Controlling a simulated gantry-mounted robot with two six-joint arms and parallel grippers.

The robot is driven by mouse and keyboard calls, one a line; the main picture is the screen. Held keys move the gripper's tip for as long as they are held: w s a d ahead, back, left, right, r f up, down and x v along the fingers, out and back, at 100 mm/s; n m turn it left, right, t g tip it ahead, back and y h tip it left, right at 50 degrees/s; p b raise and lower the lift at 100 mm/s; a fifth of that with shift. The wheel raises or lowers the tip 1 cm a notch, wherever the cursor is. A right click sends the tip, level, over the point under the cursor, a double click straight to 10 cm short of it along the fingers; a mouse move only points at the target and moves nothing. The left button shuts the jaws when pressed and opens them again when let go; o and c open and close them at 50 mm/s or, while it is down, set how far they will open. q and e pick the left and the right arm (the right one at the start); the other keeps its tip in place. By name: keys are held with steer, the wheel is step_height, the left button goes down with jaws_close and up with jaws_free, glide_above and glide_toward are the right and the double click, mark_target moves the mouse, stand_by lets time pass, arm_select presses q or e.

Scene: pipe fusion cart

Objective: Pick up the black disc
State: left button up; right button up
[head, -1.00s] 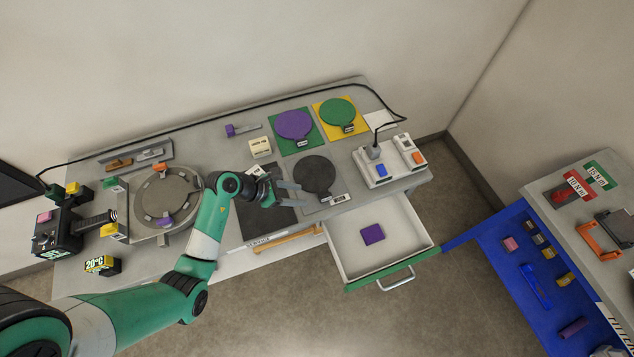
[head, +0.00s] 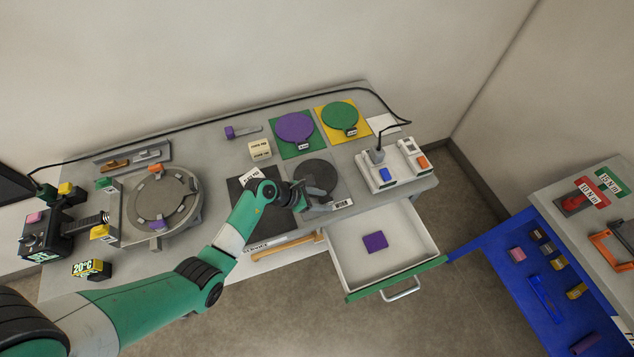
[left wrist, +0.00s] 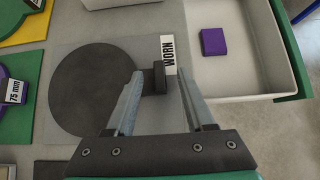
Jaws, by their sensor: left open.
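The black disc (head: 315,174) lies flat on a grey square mat near the cart's front edge. It also shows in the left wrist view (left wrist: 92,88), with a short dark tab on its side by a white "WORN" label (left wrist: 168,56). My left gripper (head: 325,207) is over the disc's front edge. In the left wrist view its two open fingers (left wrist: 160,90) stand on either side of the tab (left wrist: 154,78), with a gap to each side. I cannot tell how far above the mat the fingertips are. My right gripper is not in view.
An open drawer (head: 410,246) holding a purple block (head: 375,241) juts out in front of the cart. A purple disc (head: 294,128) and a green disc (head: 340,115) lie behind. A white switch box (head: 379,181) with a cable stands to the right.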

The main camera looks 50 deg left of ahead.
arm_select(q)
steer(key=shift+w+d+f, duration=0.1)
steer(key=shift+w+f, duration=0.15)
steer(key=shift+f, duration=0.05)
jaws_close()
steer(key=shift+r, duration=0.1)
stand_by(1.1)
